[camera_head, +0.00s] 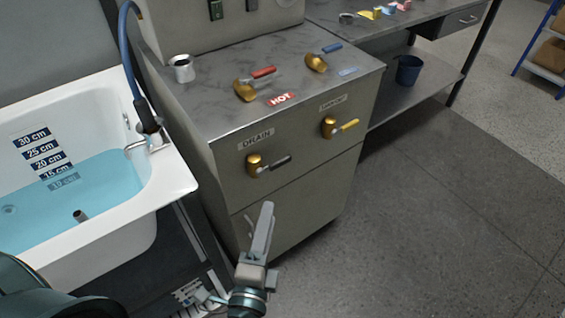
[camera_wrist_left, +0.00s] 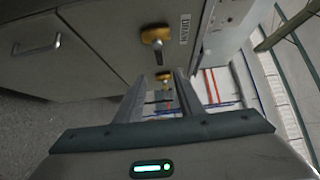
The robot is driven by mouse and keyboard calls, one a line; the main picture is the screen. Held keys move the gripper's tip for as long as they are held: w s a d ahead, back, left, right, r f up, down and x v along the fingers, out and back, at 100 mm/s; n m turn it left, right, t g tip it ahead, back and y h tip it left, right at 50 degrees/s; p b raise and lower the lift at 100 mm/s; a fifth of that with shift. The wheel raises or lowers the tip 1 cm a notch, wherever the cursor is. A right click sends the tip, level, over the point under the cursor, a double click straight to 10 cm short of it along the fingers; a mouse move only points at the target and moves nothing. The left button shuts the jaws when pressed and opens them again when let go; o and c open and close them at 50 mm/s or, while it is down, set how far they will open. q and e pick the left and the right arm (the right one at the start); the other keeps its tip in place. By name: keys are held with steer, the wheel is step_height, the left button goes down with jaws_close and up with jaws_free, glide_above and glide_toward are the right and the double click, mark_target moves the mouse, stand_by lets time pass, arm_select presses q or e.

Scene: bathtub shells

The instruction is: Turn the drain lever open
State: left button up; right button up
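The drain lever (camera_head: 254,166) is on the grey cabinet front, under the DRAIN label (camera_head: 258,138). It has a brass body and a dark handle pointing right, roughly level. In the left wrist view a brass lever with a dark handle (camera_wrist_left: 156,37), apparently the drain lever, lies beyond the fingers beside a label. My left gripper (camera_head: 265,222) is below the drain lever in the head view, apart from it. In the left wrist view its two fingers (camera_wrist_left: 160,95) are spread with nothing held between them. My right gripper is not in view.
A yellow-handled lever (camera_head: 330,127) is right of the drain lever. Red-handled (camera_head: 246,90) and blue-handled (camera_head: 317,62) levers and a metal cup (camera_head: 182,68) are on top. The white bathtub (camera_head: 172,182) holds blue water at left. The floor at right is clear.

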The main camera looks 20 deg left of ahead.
mark_target(281, 165)
arm_select(q)
steer(key=w+p, duration=0.1)
steer(key=w, duration=0.4)
steer(key=w+a+p, duration=0.1)
steer(key=w, duration=0.5)
steer(key=w+a+p, duration=0.1)
steer(key=w, duration=0.5)
steer(key=shift+w+a+p, duration=0.1)
steer(key=shift+w+p, duration=0.05)
steer(key=shift+p, duration=0.2)
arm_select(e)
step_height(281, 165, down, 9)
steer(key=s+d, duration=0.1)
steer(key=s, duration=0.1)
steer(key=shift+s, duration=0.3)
arm_select(q)
jaws_close()
